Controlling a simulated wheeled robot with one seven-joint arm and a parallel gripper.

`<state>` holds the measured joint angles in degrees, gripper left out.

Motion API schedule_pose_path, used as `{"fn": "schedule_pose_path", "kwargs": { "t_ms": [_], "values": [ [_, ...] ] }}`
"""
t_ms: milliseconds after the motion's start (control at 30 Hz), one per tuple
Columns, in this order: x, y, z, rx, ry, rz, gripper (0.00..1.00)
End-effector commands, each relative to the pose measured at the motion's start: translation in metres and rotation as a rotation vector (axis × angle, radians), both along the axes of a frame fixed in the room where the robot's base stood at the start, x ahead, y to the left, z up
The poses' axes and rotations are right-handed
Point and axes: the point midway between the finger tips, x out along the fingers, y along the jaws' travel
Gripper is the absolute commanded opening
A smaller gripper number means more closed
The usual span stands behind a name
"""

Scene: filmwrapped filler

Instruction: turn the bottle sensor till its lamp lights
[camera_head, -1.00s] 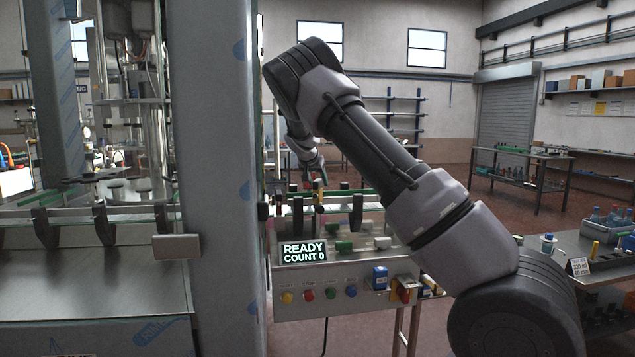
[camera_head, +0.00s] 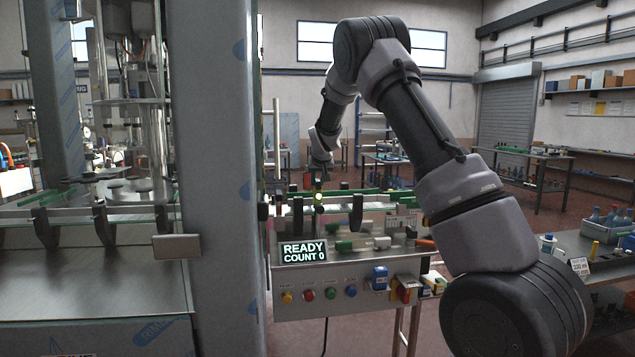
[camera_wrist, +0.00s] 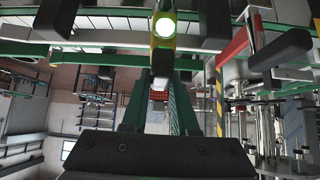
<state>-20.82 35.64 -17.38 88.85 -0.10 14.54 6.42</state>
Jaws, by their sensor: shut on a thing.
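The bottle sensor (camera_head: 319,207) is a small yellow and black piece at the conveyor rail on the filler's right side. Its round lamp (camera_head: 318,196) glows yellow-green. In the wrist view the sensor (camera_wrist: 163,44) is at the top middle, with the lamp (camera_wrist: 165,27) bright green-white and facing the camera. My gripper (camera_head: 319,182) reaches down to the sensor from above and behind. In the wrist view my gripper (camera_wrist: 160,88) is shut on the sensor's dark end. The exact finger contact is small and partly hidden.
A control panel below the rail has a display (camera_head: 303,252) reading READY COUNT 0 and coloured buttons. A steel column (camera_head: 212,150) stands close on the left. Dark rail brackets (camera_head: 356,212) flank the sensor. A side table with bottles (camera_head: 607,216) is at the right.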

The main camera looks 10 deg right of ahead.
Motion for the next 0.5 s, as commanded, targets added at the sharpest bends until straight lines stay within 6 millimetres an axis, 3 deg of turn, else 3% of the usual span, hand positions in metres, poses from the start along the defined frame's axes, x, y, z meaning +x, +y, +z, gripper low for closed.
{"fn": "schedule_pose_path", "kwargs": {
  "t_ms": [500],
  "values": [
    [-0.0009, 0.0003, -0.0006, -0.001, 0.001, 0.048, 0.00]
  ]
}}
